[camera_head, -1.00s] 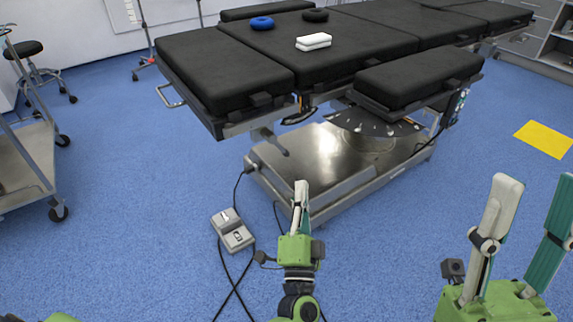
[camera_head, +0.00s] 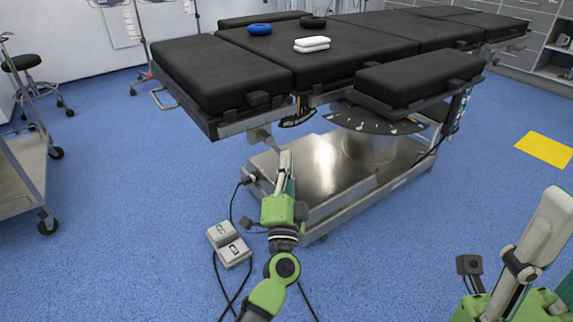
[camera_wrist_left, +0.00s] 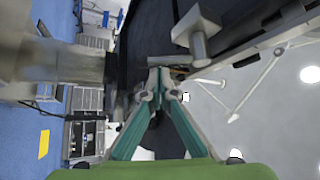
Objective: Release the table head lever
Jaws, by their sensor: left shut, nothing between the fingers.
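The grey table head lever (camera_head: 265,139) hangs below the near edge of the black padded head section (camera_head: 222,75). My left gripper (camera_head: 287,156) is just below and to the right of it in the head view. In the left wrist view the gripper's fingers (camera_wrist_left: 158,76) meet at the tips, shut and empty. A grey metal lever part (camera_wrist_left: 197,36) shows close above and right of these tips. I cannot tell whether they touch. My right gripper (camera_head: 562,205) is at the lower right edge, partly cut off, its fingers apart and away from the table.
The table's steel base (camera_head: 318,165) stands behind my left gripper. A foot pedal (camera_head: 229,243) with cables lies on the blue floor. A trolley (camera_head: 25,175) stands at left.

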